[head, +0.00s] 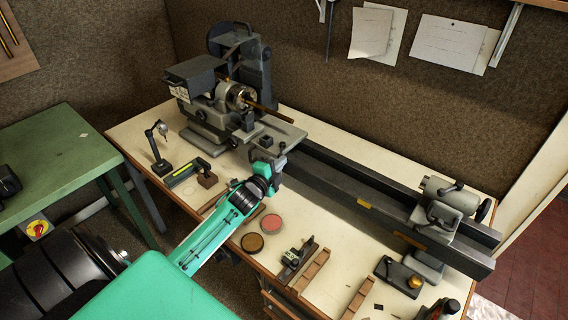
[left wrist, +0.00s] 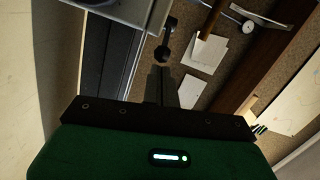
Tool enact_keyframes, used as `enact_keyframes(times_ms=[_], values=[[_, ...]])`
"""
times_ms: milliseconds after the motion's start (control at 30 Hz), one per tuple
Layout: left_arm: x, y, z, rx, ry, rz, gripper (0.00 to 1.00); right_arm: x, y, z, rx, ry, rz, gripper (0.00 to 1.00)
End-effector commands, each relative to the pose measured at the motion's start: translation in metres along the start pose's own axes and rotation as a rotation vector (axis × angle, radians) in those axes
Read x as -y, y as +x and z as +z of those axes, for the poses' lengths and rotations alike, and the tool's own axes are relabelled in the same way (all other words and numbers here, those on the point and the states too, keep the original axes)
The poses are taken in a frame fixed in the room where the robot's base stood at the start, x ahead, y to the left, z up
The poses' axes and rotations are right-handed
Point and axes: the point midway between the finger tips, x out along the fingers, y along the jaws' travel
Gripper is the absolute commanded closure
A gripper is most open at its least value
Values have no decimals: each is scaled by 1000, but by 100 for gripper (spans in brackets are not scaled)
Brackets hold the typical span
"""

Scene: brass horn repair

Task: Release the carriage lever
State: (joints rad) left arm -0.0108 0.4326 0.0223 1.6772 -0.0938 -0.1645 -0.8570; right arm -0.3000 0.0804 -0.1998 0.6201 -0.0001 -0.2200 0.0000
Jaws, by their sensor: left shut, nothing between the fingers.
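The lathe's carriage (head: 278,133) sits on the bed near the headstock in the head view. My left gripper (head: 268,160) is at the front of the carriage, with its fingers hard to make out there. In the left wrist view, the dark fingers of my left gripper (left wrist: 161,84) are together with nothing between them. A short dark lever with a rounded end (left wrist: 167,40) shows just beyond the fingertips, beside a grey block of the machine. It looks like the carriage lever, and I cannot tell whether the fingers touch it. My right gripper is in neither view.
The lathe bed (head: 360,188) runs right to the tailstock (head: 438,205). A red round tin (head: 271,222), a brown round tin (head: 252,242) and wooden blocks (head: 314,270) lie on the bench below my left arm. A green table (head: 45,155) stands at the left.

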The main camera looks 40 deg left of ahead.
Motion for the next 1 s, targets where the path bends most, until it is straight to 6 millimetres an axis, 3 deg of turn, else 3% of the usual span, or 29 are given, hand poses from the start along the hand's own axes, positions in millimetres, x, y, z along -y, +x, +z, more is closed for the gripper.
enact_keyframes(times_ms=[567,1000], values=[[3,-7,24,-219,18,44,100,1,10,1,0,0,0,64],[4,-9,49,-465,30,89,100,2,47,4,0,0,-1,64]])
